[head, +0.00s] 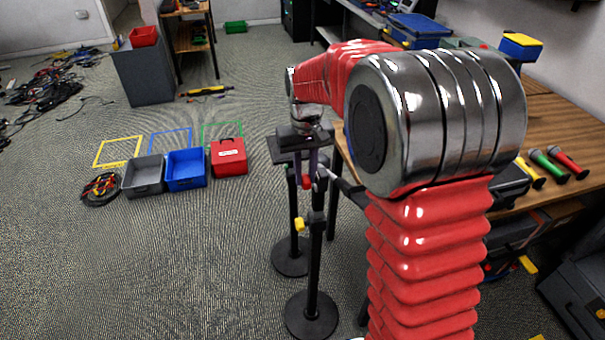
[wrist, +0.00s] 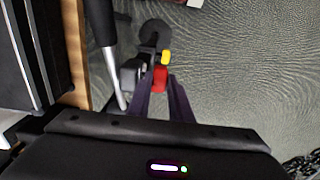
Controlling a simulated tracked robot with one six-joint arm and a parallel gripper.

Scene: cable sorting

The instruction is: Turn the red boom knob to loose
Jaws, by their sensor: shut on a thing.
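The red boom knob (wrist: 159,77) sits between the two dark purple fingertips of my gripper (wrist: 160,86) in the wrist view. The fingers are shut on it, one on each side. In the head view my gripper (head: 305,177) points down at the top of a black stand (head: 315,260), and only a little of the red knob (head: 306,183) shows between the fingers. A yellow knob (head: 300,224) sits lower on the stand; it also shows just beyond the red knob in the wrist view (wrist: 165,57). I cannot tell the knob's turn angle.
A second round black stand base (head: 290,257) stands behind. A wooden table (head: 550,110) with yellow, green and red-ended microphones is at the right. Grey (head: 143,176), blue (head: 186,169) and red (head: 229,156) bins stand on the floor at left. The floor in front of them is clear.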

